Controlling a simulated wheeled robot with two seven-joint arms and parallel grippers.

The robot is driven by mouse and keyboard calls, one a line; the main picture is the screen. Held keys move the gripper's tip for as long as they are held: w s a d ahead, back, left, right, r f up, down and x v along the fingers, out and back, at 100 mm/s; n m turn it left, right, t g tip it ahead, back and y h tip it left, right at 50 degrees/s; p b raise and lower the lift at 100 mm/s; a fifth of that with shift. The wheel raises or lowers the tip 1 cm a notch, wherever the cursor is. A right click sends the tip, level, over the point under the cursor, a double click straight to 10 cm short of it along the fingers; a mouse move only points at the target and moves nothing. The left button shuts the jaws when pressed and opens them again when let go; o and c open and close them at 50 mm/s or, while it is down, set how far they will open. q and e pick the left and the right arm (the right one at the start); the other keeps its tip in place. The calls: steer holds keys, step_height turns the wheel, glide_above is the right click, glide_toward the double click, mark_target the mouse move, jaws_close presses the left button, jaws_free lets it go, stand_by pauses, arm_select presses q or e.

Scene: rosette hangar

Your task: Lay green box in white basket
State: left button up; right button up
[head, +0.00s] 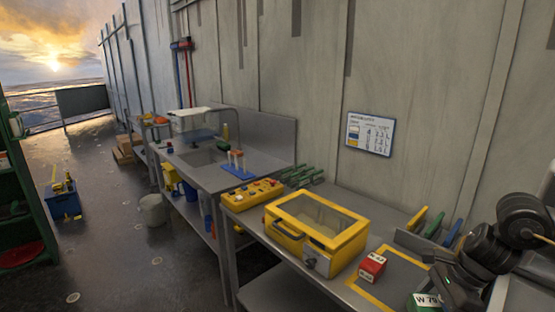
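A green box (424,303) with a white label reading roughly "W 79" sits at the bottom edge of the head view, partly cut off, at the near end of the bench. My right arm comes in from the right, and its dark gripper (452,287) is close beside the green box. Its fingers are not clear, so I cannot tell whether it is open or touching the box. My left gripper is not in view.
A yellow case with a clear lid (316,232) and a yellow control panel (253,194) occupy the bench. A sink (203,156) lies beyond. Open floor runs left, with a blue toolbox (66,204) and grey bucket (152,210).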

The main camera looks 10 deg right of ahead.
steer(key=a+n+g+h, duration=0.1)
steer(key=a+n+g, duration=0.3)
steer(key=a+n, duration=0.95)
steer(key=s+a+f+m, duration=0.1)
steer(key=f, duration=0.6)
steer(key=s+a+f+m, duration=0.1)
steer(key=s+f+m, duration=0.1)
steer(key=f, duration=0.5)
steer(key=shift+a+f, duration=0.2)
steer(key=shift+a, duration=0.05)
